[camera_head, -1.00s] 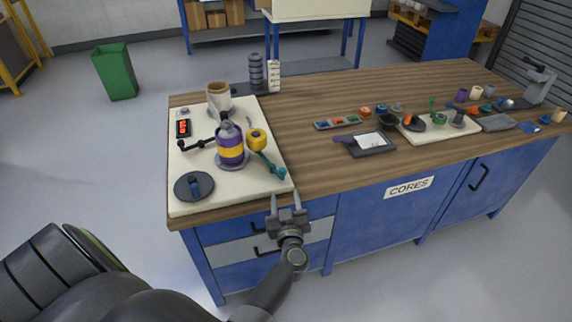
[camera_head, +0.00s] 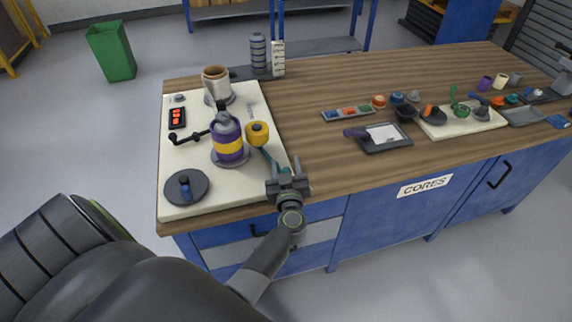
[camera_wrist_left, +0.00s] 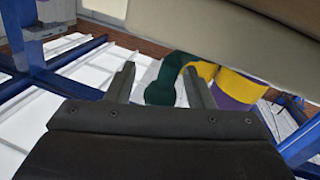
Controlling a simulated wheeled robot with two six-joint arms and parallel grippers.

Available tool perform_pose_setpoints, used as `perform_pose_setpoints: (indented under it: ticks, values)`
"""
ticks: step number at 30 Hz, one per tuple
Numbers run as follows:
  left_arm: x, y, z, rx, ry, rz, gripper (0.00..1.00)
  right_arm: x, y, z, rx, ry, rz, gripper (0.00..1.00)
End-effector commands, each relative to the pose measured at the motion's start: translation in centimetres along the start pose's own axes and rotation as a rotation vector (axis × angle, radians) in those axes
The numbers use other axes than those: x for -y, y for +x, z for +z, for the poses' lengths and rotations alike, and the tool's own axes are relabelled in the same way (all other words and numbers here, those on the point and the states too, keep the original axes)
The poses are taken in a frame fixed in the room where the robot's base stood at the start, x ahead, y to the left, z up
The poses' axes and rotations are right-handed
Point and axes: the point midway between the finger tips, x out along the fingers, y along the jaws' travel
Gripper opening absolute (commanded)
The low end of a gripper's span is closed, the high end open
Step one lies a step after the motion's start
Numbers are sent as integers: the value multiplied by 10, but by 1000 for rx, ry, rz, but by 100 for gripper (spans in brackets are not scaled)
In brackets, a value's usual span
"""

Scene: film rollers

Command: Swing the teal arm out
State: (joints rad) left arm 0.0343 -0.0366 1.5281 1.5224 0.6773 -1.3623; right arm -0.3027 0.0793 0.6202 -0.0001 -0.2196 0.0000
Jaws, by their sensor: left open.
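The teal arm (camera_head: 266,156) lies along the right side of a cream board (camera_head: 181,150), with a yellow roller (camera_head: 257,133) at its far end. Its near end is partly hidden behind my left gripper (camera_head: 284,166) in the head view. In the left wrist view, the teal end (camera_wrist_left: 161,88) shows between the two open fingers of my left gripper (camera_wrist_left: 159,82), closer to the right finger. I cannot tell whether a finger touches it. The purple and yellow roll (camera_head: 228,140) stands upright beside the arm. My right gripper is not in view.
On the board are a black crank (camera_head: 190,136), a dark disc (camera_head: 186,187), a red display (camera_head: 177,117) and a brown-and-white cup (camera_head: 216,84). A black tray (camera_head: 385,140) and a parts board (camera_head: 470,124) lie to the right. Bare wood lies between.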

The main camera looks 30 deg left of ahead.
Motion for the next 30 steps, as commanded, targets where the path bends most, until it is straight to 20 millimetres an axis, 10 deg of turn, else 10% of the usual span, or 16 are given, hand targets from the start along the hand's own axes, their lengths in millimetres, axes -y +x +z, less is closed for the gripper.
perform_pose_setpoints:
  ticks: [13, 30]
  values:
    - [0, 0, 0, 0, 0, 0, 0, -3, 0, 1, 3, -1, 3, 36]
    - [6, -4, -4, 28, 6, 128, 0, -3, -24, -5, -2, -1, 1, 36]
